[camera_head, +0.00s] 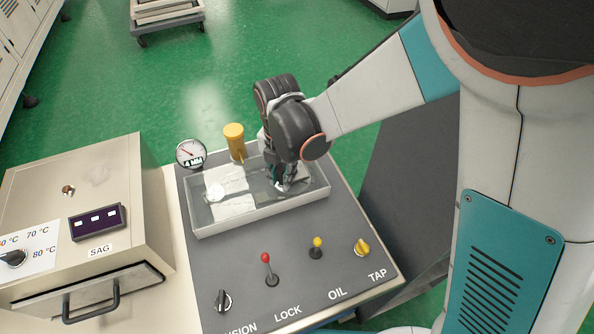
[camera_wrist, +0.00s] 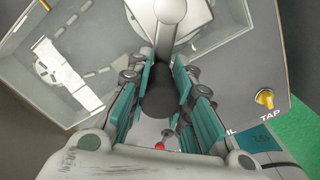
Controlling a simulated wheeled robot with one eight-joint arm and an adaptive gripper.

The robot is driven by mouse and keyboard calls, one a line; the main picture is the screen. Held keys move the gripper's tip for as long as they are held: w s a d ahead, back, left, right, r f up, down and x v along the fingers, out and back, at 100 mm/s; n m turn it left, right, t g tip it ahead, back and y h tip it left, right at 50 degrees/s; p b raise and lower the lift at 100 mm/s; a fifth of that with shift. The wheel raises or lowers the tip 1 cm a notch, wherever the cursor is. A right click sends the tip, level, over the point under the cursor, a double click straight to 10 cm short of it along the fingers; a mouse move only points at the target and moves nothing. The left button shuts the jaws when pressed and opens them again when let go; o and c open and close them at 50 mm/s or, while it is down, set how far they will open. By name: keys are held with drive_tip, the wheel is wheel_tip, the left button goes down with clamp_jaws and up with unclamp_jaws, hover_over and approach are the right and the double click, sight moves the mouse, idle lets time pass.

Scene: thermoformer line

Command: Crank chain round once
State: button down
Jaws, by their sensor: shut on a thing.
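My gripper (camera_head: 281,184) is over the right part of the clear-topped box (camera_head: 222,230) on the grey panel. In the wrist view my gripper (camera_wrist: 165,100) is shut on the dark round crank handle (camera_wrist: 160,98), with the fingers on both sides of it. A pale crank arm (camera_wrist: 163,48) runs from the handle up to a round hub (camera_wrist: 170,12). Chain links (camera_wrist: 97,72) show as a broken line under the clear cover, left of the crank. In the head view my gripper hides most of the crank, and glare covers part of the box.
The panel bears a red-knobbed LOCK lever (camera_head: 267,268), a yellow-knobbed OIL lever (camera_head: 316,247), a yellow TAP knob (camera_head: 362,247) and a black knob (camera_head: 223,301). A gauge (camera_head: 190,153) and yellow-capped cylinder (camera_head: 235,141) stand behind the box. The SAG cabinet (camera_head: 130,200) is left.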

drive_tip(key=shift+w+a, duration=0.25)
drive_tip(key=shift+a, duration=0.3)
drive_tip(key=shift+w+a, duration=0.25)
drive_tip(key=shift+a, duration=0.25)
drive_tip(key=shift+w+a, duration=0.75)
drive_tip(key=shift+w, duration=0.2)
